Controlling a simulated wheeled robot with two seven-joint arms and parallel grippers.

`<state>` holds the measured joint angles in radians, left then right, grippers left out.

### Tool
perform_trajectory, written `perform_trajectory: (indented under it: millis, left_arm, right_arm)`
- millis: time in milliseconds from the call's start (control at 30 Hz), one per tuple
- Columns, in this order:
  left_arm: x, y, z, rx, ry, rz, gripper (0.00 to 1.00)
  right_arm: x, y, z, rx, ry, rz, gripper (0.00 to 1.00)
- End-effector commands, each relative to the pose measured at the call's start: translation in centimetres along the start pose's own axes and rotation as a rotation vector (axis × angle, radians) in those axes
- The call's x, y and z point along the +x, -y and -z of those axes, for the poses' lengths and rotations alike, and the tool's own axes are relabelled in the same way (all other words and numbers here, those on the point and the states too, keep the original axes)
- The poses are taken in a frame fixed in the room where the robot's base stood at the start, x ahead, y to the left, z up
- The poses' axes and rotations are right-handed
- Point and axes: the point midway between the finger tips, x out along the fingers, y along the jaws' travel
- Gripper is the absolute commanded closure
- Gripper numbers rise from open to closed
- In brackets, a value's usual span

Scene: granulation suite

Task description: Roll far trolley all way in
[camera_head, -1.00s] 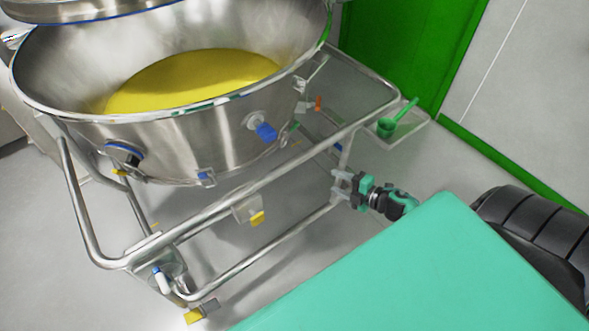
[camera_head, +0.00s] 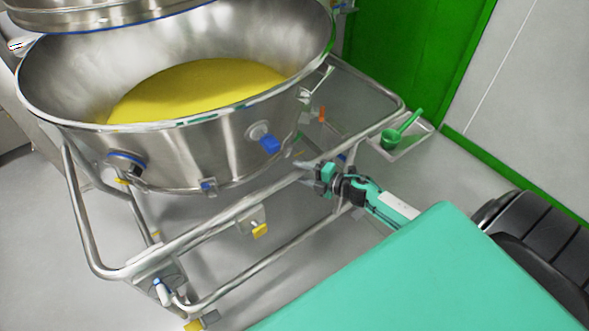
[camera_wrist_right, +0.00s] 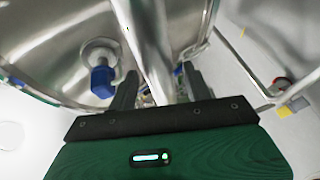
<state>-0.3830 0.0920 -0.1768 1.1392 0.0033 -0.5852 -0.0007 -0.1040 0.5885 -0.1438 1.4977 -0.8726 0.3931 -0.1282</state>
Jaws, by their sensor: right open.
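The trolley is a steel tube frame (camera_head: 215,227) carrying a round steel bowl (camera_head: 190,150) with yellow material (camera_head: 190,88) inside. Its front push rail also shows in the right wrist view (camera_wrist_right: 150,50). My right gripper (camera_head: 318,174) is at the right part of that front rail. In the right wrist view the two open fingers (camera_wrist_right: 160,90) stand on either side of the rail tube, with the tube running between them. Whether the fingers touch the tube cannot be told. My left gripper is not in view.
A steel lid (camera_head: 100,10) hangs over the bowl at the upper left. A green scoop (camera_head: 395,134) lies in a tray (camera_head: 412,143) at the trolley's right. A green door (camera_head: 410,60) and pale wall stand behind. Castors with yellow pedals (camera_head: 195,325) stand on the grey floor.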

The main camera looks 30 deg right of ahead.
Motion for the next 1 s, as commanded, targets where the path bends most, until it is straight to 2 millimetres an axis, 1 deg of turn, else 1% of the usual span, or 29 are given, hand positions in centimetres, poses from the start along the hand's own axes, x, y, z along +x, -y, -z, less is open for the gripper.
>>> perform_trajectory:
  millis: [33,100,300,467,633,767,800,900,1000]
  left_arm:
    - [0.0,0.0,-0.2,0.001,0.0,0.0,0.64]
    - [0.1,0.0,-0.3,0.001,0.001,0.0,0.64]
    - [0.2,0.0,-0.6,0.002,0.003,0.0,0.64]
    - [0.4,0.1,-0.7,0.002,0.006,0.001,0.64]
    - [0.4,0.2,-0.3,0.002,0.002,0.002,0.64]
    - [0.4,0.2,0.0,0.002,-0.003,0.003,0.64]
    - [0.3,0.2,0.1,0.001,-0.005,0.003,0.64]
    - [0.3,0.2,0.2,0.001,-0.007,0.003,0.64]
    - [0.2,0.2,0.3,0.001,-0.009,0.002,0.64]
  right_arm:
    - [0.8,-0.1,0.1,0.0,-0.001,-0.002,0.5]
    - [1.6,-0.1,0.0,0.001,0.001,-0.002,0.5]
    - [3.0,0.0,0.0,0.001,0.0,-0.001,0.5]
    - [3.2,0.0,0.0,0.0,0.0,0.0,0.5]
    - [3.2,0.0,0.0,0.0,0.0,0.0,0.5]
    - [3.2,0.0,0.0,0.0,0.0,0.0,0.75]
    - [3.2,0.0,0.0,0.0,0.0,0.0,0.83]
    - [3.2,0.0,0.0,0.0,0.0,0.0,1.0]
    - [3.2,0.0,0.0,0.0,0.0,0.0,1.0]
